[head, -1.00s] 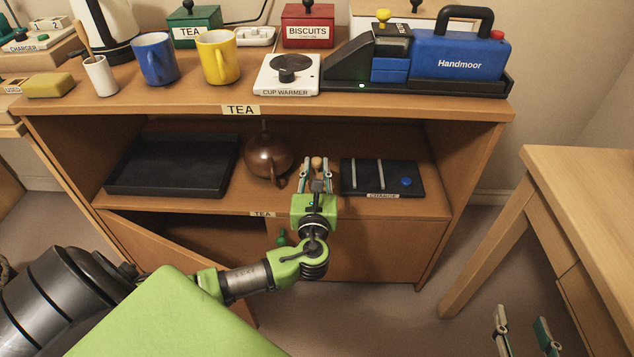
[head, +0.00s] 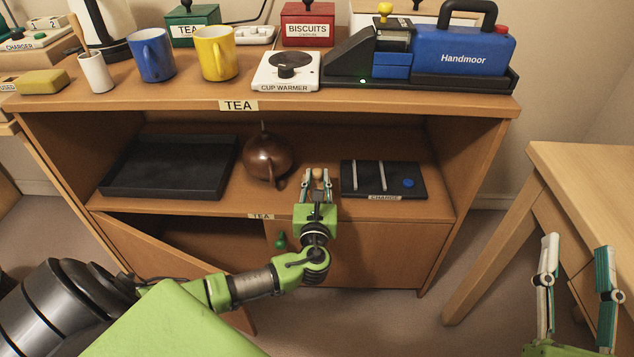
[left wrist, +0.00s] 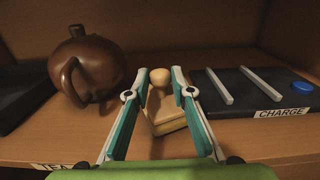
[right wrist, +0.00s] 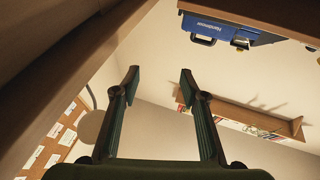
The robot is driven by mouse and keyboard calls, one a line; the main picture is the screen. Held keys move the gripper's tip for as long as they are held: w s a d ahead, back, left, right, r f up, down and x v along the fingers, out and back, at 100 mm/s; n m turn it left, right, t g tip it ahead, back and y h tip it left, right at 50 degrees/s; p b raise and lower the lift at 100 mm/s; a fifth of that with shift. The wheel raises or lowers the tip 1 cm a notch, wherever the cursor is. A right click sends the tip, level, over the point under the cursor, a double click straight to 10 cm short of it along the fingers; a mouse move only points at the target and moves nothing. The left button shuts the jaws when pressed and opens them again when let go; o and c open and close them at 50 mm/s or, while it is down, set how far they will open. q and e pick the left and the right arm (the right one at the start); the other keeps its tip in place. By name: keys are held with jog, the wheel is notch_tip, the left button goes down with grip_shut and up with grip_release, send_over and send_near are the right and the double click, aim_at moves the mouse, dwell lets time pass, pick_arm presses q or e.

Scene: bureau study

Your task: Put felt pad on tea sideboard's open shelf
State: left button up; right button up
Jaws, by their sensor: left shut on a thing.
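My left gripper (head: 318,176) reaches into the front of the open shelf (head: 225,205) of the tea sideboard. It is shut on the felt pad, a tan block with a rounded wooden knob (left wrist: 161,112), which shows between the fingers in the left wrist view. In the head view only the knob (head: 318,173) shows clearly. The pad is over the shelf near its front edge; I cannot tell whether it touches the boards. My right gripper (head: 577,247) is open and empty at the lower right, and it shows open in its own view (right wrist: 158,75).
A brown teapot (head: 268,160) stands just left of the left gripper, with a black tray (head: 170,168) beyond it. A black charge pad (head: 385,180) lies close on the right. The sideboard's lower left door (head: 165,250) stands open. A wooden desk (head: 590,170) is at right.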

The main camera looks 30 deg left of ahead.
pick_arm(q)
jog(key=shift+f, duration=0.1)
pick_arm(e)
jog(key=shift+s+r, duration=0.1)
jog(key=shift+r, duration=0.2)
pick_arm(q)
jog(key=o, duration=1.1)
jog(key=shift+f, duration=0.1)
pick_arm(e)
jog(key=shift+s+r, duration=0.1)
jog(key=shift+r, duration=0.1)
